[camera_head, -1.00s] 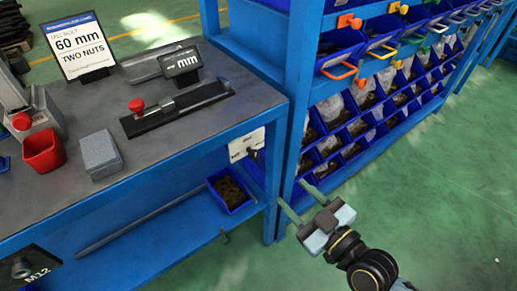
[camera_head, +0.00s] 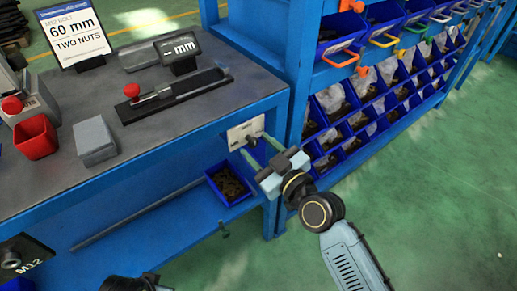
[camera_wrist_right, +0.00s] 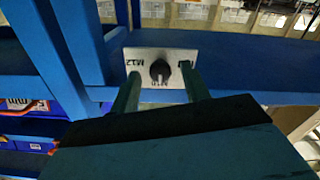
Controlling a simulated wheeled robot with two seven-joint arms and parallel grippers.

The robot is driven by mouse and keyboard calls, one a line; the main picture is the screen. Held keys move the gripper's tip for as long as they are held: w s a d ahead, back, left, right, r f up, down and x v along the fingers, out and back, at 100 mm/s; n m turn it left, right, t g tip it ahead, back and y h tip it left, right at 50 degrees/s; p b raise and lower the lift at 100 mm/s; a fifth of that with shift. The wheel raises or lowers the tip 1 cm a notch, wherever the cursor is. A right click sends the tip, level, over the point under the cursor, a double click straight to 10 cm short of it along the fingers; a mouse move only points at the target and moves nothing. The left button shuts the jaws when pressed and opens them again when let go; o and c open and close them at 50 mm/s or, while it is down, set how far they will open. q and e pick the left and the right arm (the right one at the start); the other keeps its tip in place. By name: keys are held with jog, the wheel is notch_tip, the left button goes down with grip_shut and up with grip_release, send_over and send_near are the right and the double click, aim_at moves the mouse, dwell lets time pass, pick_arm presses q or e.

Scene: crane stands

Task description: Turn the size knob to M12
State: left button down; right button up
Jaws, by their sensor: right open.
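The size knob (camera_wrist_right: 159,71) is a round black knob on a white plate (camera_wrist_right: 145,56) in the right wrist view. M12 reads on the plate's left, and a partly hidden label sits below the knob, seemingly M10. The knob's pale pointer faces down toward that label. In the head view the plate (camera_head: 246,131) is on the blue bench's side, and my gripper partly covers the knob. My right gripper (camera_head: 257,148) is open and empty. In the wrist view its fingers (camera_wrist_right: 160,90) stand either side of the knob, with gaps.
A blue bin (camera_head: 229,186) of dark parts sits on the lower shelf just below the plate. A blue rack post (camera_head: 297,85) stands close to the right. A sign (camera_head: 74,39) and a red cup (camera_head: 36,137) are on the bench top. Green floor (camera_head: 430,210) is clear at right.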

pick_arm(q)
jog(key=shift+r, duration=0.15)
pick_arm(e)
jog(key=shift+w+a, duration=0.2)
jog(key=shift+w, duration=0.05)
jog(key=c, duration=1)
jog(key=m+p, duration=0.4)
jog(key=m, duration=0.4)
jog(key=shift+r, duration=0.1)
jog(key=m+p, duration=0.1)
jog(key=m, duration=0.2)
jog(key=shift+m, duration=0.3)
pick_arm(q)
jog(key=s+a+f, duration=0.2)
jog(key=s+f, duration=0.1)
jog(key=f, duration=0.3)
jog(key=s+a+f+g, duration=0.1)
jog(key=s+a+f, duration=0.2)
jog(key=f, duration=0.2)
jog(key=shift+f+y, duration=0.3)
jog(key=shift+f, duration=0.1)
pick_arm(e)
jog(key=m, duration=0.4)
jog(key=shift+m, duration=0.4)
